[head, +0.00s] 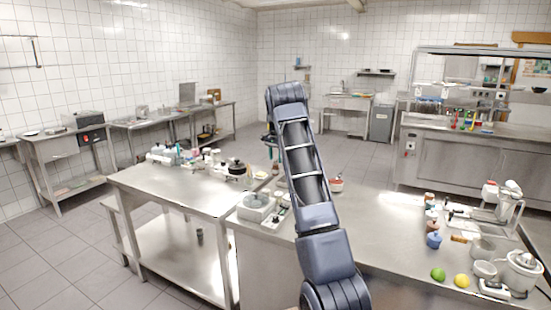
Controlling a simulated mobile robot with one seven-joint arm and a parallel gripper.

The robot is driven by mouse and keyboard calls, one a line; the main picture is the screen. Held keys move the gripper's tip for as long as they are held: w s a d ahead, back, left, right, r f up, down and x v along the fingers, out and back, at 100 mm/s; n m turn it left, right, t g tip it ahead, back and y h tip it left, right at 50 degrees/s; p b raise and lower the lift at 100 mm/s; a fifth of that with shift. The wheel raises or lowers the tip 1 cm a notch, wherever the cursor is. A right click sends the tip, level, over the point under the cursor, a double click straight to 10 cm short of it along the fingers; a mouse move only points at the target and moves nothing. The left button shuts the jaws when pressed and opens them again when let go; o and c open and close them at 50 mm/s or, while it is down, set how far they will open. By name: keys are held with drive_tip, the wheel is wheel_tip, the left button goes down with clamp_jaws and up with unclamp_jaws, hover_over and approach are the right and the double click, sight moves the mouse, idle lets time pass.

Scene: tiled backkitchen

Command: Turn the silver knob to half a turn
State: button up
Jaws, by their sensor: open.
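I cannot make out a silver knob for certain in the head view; any knob here is too small or hidden. A grey box appliance with a dark front panel (91,137) stands on the bench at the far left. My arm rises through the middle of the view and bends away at its top. My gripper's fingers are not visible; a dark part shows behind the arm, but I cannot tell what it is.
A steel table (180,188) with bottles and a pan is left of my arm. The counter on the right (385,225) carries jars, a lime (438,274), a lemon (462,281) and small appliances. Tiled floor (75,250) is free at the left.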

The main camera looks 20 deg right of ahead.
sight(276, 159)
wheel_tip(276, 159, up, 11)
idle(0.5)
drive_tip(key=shift+f, duration=0.1)
